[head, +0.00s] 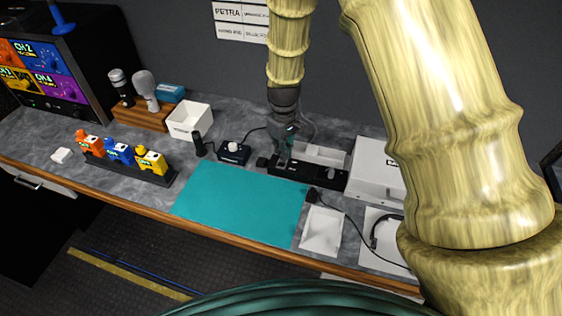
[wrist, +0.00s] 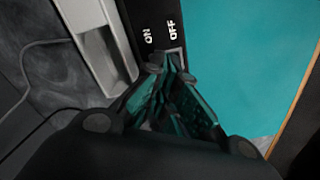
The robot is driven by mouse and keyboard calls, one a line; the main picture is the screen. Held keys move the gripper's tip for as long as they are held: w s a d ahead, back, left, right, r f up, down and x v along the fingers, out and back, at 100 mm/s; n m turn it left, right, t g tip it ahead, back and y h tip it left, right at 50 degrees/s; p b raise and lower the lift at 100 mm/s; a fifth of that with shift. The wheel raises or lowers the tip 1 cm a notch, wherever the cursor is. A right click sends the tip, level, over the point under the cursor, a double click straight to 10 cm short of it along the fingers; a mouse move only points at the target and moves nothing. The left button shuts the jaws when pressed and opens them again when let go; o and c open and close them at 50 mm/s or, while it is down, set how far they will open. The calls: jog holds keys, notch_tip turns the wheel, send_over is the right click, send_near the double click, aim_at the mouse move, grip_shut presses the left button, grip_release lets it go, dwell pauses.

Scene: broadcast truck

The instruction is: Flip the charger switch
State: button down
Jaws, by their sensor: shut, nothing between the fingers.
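The charger (head: 310,174) is a long black unit at the back edge of the teal mat in the head view. Its black top (wrist: 142,14) fills the upper middle of the wrist view, with white ON and OFF lettering. A small grey-edged switch area (wrist: 176,54) shows just below OFF, partly hidden by my fingertips. My gripper (head: 283,160) points down at the left end of the charger. In the wrist view the fingers (wrist: 166,66) are shut and empty, with their tips at the switch area. I cannot tell whether they touch it or which way the switch is set.
The teal mat (head: 240,203) in front is clear. A small black box with a white knob (head: 233,151) stands left of the charger. A white case (head: 376,168) stands to the right. A white tray (head: 321,231) and a cable lie in front.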

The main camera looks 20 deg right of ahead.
jog(key=shift+f+b, duration=0.35)
jog(key=shift+f, duration=0.55)
dwell(0.6)
jog(key=shift+r, duration=0.1)
jog(key=shift+r+p, duration=2.65)
jog(key=shift+r, duration=0.8)
jog(key=shift+a, duration=0.1)
